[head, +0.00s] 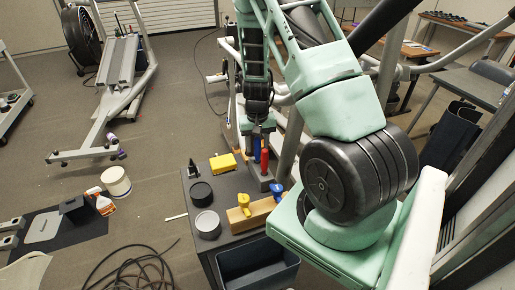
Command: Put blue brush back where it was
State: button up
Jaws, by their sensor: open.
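A blue upright handle (257,149), which may be the blue brush, stands at the back of the dark cabinet top, beside a red handle (265,161). Another blue object (277,190) sits at the right end of a wooden block (258,212); I cannot tell for certain which one is the brush. My gripper (261,131) points down just above the blue and red handles. It is open. Whether its fingers touch or surround the blue handle is too small to tell. The bases of the handles are partly unclear.
The dark cabinet top (228,190) also holds a yellow box (222,163), a black round container (201,194), a grey round container (207,225) and a yellow tool (244,201). An open dark bin (257,270) is in front. A cable (135,262) lies on the floor at left.

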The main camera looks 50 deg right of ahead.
notch_tip(320, 180, up, 10)
jog(key=shift+r+b, duration=0.15)
jog(key=shift+b, duration=0.5)
jog(key=a+r+n+y, duration=0.1)
jog(key=a+r+n, duration=0.2)
jog(key=a, duration=0.9)
jog(key=a+r+n, duration=0.3)
jog(key=a+n, duration=0.1)
jog(key=a, duration=0.9)
jog(key=s+a+r+n, duration=0.2)
jog(key=s+a+n, duration=0.2)
jog(key=s+a, duration=0.4)
jog(key=s+a+r+n, duration=0.2)
jog(key=s+a+n, duration=0.2)
jog(key=s+a, duration=0.3)
jog(key=shift+s+a+n+h, duration=0.3)
jog(key=shift+s+a+n, duration=0.1)
jog(key=shift+s, duration=0.7)
jog(key=shift+f, duration=0.1)
